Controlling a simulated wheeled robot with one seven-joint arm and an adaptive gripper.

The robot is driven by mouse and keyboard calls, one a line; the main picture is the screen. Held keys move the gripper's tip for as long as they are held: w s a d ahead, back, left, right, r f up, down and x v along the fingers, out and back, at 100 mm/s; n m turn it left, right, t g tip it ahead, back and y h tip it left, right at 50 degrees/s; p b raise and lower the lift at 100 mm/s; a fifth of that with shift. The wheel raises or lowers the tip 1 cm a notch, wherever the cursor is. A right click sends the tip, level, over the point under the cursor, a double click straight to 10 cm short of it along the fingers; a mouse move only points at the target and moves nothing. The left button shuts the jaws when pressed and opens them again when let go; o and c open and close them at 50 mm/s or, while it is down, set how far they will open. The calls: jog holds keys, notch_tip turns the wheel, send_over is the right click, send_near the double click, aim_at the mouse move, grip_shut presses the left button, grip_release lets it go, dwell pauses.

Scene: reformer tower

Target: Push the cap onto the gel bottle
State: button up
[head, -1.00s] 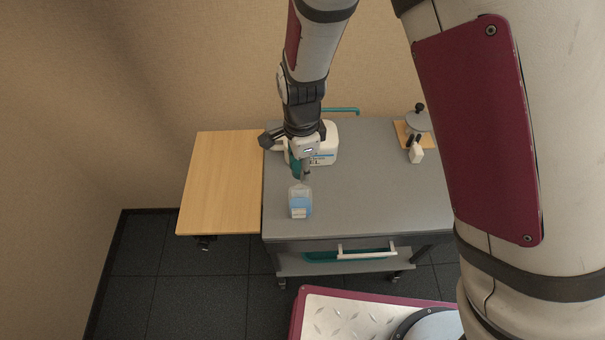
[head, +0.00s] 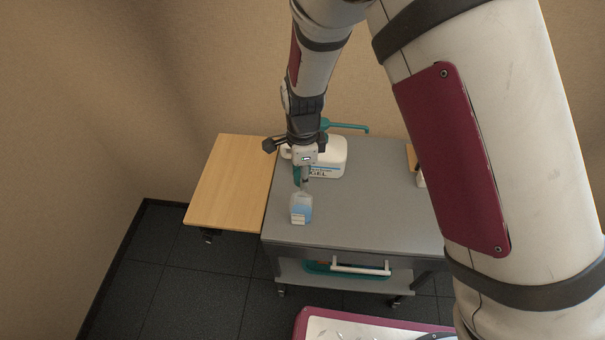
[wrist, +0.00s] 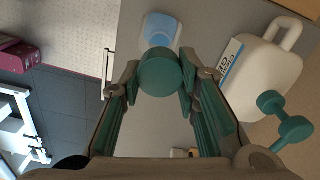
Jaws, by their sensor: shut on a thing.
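The gel bottle (head: 301,210), small and clear with blue contents, stands on the grey cart top near its front left. It also shows in the wrist view (wrist: 162,31). My gripper (head: 303,182) points down just above and behind the bottle's top. In the wrist view my gripper (wrist: 160,78) is shut on a round teal cap (wrist: 160,72), held between both fingers. The cap overlaps the bottle's near end in that view; I cannot tell whether they touch. In the head view the fingers mostly hide the cap and the bottle's neck.
A large white jug (head: 331,154) labelled GEL stands close behind my gripper. A teal knobbed part (wrist: 285,121) lies beside it in the wrist view. A wooden side shelf (head: 233,185) adjoins the cart (head: 375,205) on the left. The cart top right of the bottle is clear.

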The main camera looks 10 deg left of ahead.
send_over(303, 200)
jog(key=shift+f, duration=2.5)
jog(key=shift+f, duration=0.8)
jog(key=o, duration=0.9)
jog(key=shift+r+p, duration=1)
jog(key=shift+r, duration=2)
